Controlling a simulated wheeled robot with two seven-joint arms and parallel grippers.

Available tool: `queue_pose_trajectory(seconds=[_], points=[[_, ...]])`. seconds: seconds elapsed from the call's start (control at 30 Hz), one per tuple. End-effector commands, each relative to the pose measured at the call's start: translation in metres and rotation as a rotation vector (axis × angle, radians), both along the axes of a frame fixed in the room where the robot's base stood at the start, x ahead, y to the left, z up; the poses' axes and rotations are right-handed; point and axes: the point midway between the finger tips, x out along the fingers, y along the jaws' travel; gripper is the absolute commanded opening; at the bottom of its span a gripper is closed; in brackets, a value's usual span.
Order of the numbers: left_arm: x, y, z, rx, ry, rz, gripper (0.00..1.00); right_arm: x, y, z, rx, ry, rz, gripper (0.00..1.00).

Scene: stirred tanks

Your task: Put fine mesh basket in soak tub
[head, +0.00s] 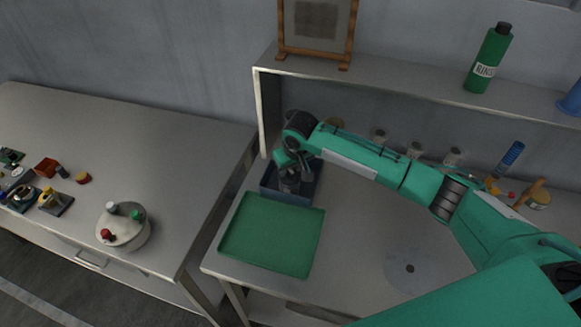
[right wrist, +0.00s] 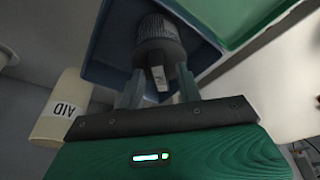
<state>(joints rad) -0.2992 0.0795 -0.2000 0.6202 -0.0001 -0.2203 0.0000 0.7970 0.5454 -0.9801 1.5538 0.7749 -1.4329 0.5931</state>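The fine mesh basket (right wrist: 157,30) is a dark grey mesh cylinder with a black collar and a small pale tag. In the right wrist view it is in or just over the dark blue soak tub (right wrist: 110,50). The head view shows the tub (head: 312,186) behind the green tray, largely covered by my right gripper (head: 288,178), which points down over it. In the right wrist view the fingers of my right gripper (right wrist: 160,80) flank the tag end of the basket. Whether they press on it is unclear. My left gripper is not in view.
A green tray (head: 270,236) lies directly in front of the tub. A shelf (head: 400,85) with a framed screen (head: 318,25) and a green bottle (head: 488,60) runs behind. A cream AID container (right wrist: 62,108) stands close by the tub. Another bench is at left.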

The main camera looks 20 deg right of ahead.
Motion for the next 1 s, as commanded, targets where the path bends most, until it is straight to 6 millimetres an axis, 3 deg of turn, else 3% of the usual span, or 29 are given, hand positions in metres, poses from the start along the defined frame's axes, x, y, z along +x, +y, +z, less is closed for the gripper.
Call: queue_pose_trajectory(seconds=[0.17,0.5,0.7,1.0], points=[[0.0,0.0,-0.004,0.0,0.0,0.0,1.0,-0.002,-0.001,0.01,0.0,-0.002,0.0,0.35],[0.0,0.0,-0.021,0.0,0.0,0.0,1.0,-0.019,-0.004,0.077,0.001,-0.005,0.0,0.35],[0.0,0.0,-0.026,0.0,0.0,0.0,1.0,-0.028,-0.005,0.107,0.001,-0.003,-0.001,0.35],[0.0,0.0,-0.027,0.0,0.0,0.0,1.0,-0.032,-0.006,0.118,0.0,0.001,-0.001,0.35]])
